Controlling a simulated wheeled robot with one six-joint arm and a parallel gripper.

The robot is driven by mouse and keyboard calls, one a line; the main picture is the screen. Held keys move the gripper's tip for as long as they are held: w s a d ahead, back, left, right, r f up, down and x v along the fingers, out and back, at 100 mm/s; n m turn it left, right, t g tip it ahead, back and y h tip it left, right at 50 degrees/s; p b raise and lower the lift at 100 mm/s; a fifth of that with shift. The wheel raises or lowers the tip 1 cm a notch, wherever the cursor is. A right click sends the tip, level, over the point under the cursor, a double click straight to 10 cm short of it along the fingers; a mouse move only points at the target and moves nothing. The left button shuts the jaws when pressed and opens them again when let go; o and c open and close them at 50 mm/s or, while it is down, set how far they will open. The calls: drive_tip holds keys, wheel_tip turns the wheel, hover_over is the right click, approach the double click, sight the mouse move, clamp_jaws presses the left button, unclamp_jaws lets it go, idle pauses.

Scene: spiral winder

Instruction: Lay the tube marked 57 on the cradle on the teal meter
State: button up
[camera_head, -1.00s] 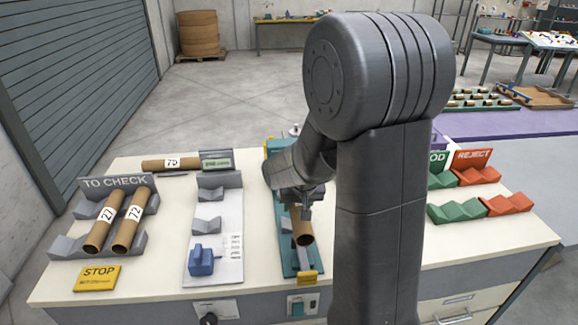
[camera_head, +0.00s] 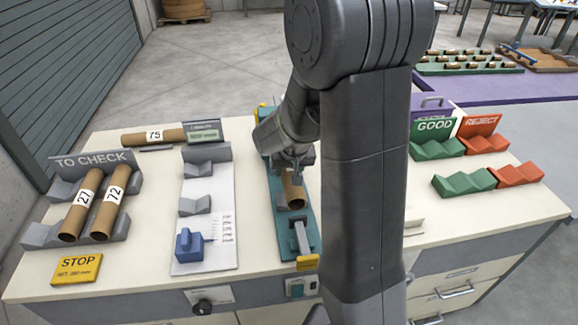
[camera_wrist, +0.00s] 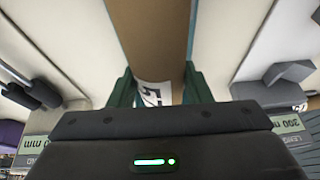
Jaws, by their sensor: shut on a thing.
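My gripper (camera_head: 291,164) is shut on a brown cardboard tube (camera_head: 293,190). In the wrist view the tube (camera_wrist: 150,35) runs between the two dark green fingers (camera_wrist: 160,88), and its white label (camera_wrist: 154,94), partly covered, appears to read 57. The teal meter (camera_head: 313,225) lies below the tube, roughly lined up with it. The tube's near open end faces the head camera; its far part is hidden by my gripper and arm. The cradle is mostly hidden, and I cannot tell whether the tube touches it.
Tubes 27 (camera_head: 80,205) and 72 (camera_head: 108,212) lie on the grey TO CHECK rack (camera_head: 45,235). Tube 75 (camera_head: 150,137) lies at the back. A grey-white gauge with a blue block (camera_head: 189,246) stands left of the meter. Green GOOD (camera_head: 465,183) and red REJECT (camera_head: 517,174) racks stand right.

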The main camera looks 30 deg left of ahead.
wheel_tip(320, 180, down, 4)
drive_tip(key=b, duration=0.3)
drive_tip(key=shift+f, duration=0.1)
drive_tip(key=o, duration=1.1)
drive_tip(key=v, duration=1.4)
drive_tip(key=shift+a, duration=0.1)
